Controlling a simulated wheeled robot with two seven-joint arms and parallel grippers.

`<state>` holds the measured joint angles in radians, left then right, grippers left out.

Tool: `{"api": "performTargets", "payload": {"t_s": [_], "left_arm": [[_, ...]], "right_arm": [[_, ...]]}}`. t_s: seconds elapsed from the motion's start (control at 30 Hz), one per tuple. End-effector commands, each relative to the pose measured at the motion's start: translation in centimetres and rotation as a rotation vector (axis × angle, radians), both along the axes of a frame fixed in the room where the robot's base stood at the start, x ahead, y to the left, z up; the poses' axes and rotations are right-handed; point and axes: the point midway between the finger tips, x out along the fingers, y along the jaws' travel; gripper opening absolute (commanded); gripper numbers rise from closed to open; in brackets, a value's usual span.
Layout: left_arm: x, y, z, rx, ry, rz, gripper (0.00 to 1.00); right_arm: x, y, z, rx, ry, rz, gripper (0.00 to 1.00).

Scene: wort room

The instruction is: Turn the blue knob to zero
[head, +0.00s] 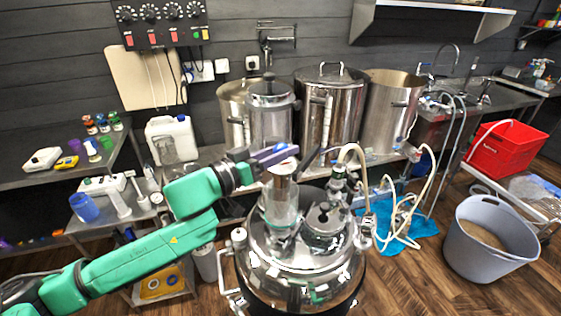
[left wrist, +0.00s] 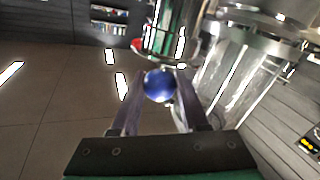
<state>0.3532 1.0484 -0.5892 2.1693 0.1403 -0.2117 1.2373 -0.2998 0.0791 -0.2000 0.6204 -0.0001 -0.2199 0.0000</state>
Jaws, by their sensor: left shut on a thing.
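The blue knob (left wrist: 158,86) is a small round ball in the left wrist view, between the two fingers of my left gripper (left wrist: 158,90). The fingers are shut on it, one on each side. In the head view my left gripper (head: 276,155) reaches in from the left on a green arm, above the glass cylinder (head: 281,205) on the shiny steel vessel (head: 300,262). I cannot clearly make out the knob in the head view. The knob's setting cannot be read. My right gripper is not in view.
Steel pots (head: 330,108) stand on the counter behind. A control panel (head: 160,24) hangs on the wall. A coiled hose (head: 400,217) lies right of the vessel. A grey tub (head: 490,240) and a red crate (head: 506,148) are at right.

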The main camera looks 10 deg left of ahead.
Motion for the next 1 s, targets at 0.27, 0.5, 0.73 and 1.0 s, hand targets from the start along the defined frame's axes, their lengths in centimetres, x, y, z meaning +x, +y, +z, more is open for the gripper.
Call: {"api": "performTargets", "payload": {"t_s": [0.27, 0.5, 0.73, 1.0], "left_arm": [[-0.1, -0.2, -0.1, -0.013, -0.003, 0.256, 0.0], [0.0, -0.1, -0.1, -0.009, 0.001, 0.488, 0.0], [0.1, -0.1, -0.2, -0.007, 0.003, 0.704, 0.0], [0.1, -0.2, -0.2, -0.004, 0.001, 0.911, 0.0]], "right_arm": [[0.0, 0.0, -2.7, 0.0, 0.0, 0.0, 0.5], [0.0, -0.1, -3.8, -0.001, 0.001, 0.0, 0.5], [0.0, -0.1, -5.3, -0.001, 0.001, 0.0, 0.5], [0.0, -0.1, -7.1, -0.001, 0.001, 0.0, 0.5]]}}
